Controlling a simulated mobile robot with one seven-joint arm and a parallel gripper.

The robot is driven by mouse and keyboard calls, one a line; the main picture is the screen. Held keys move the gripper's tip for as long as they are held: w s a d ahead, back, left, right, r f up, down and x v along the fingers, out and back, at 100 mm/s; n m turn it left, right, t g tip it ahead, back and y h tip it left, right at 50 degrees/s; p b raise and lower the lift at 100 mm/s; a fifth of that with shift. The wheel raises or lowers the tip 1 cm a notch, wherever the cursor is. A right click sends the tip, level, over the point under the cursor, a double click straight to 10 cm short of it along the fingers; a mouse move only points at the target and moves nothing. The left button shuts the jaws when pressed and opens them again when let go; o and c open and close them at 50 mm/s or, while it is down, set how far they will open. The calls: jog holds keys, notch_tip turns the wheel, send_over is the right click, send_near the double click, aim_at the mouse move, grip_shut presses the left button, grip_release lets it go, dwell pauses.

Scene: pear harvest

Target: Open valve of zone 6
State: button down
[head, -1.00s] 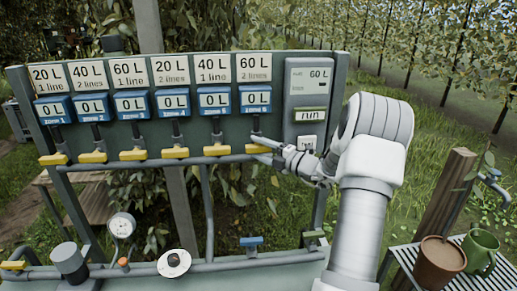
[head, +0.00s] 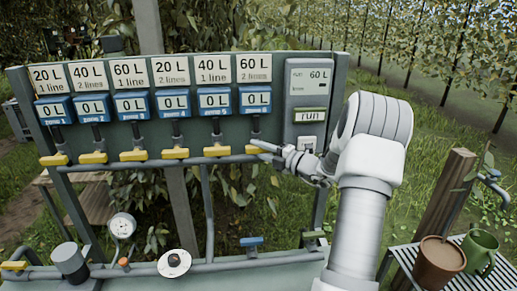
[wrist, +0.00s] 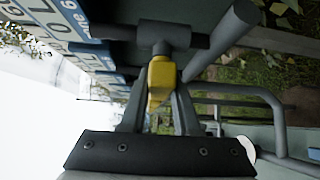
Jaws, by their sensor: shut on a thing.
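The zone 6 valve handle (head: 254,150) is yellow and sits at the right end of the valve row, below the blue zone 6 counter (head: 255,99) that reads 0 L. It lies along the horizontal pipe, like the other yellow handles. My gripper (head: 268,147) reaches it from the right and hides part of it. In the wrist view the yellow handle (wrist: 160,76) stands between the two dark fingers, and my gripper (wrist: 160,106) is shut on it. A card above the counter reads 60 L, 2 lines.
The zone 5 valve handle (head: 216,151) is the nearest neighbour to the left. A grey controller (head: 311,84) showing 60 L with a green run button (head: 311,116) is at the right. A lower pipe carries a blue handle (head: 251,241).

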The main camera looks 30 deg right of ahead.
jog(key=n+g+p, duration=0.1)
jog(key=p, duration=0.1)
jog(key=n+g+h+p, duration=0.1)
jog(key=p, duration=0.1)
jog(key=shift+r, duration=0.35)
jog(key=n+g+h+p, duration=0.2)
jog(key=shift+f+n+g, duration=0.2)
jog(key=shift+n+g, duration=0.1)
jog(key=n+g+h+p, duration=0.1)
jog(key=n+g+h, duration=0.1)
jog(key=h, duration=0.1)
jog(key=shift+f+h, duration=0.1)
jog(key=shift+h, duration=0.2)
jog(key=n+g+h, duration=0.2)
jog(key=shift+h, duration=0.4)
jog(key=c, duration=0.6)
grip_release()
jog(key=shift+c, duration=0.2)
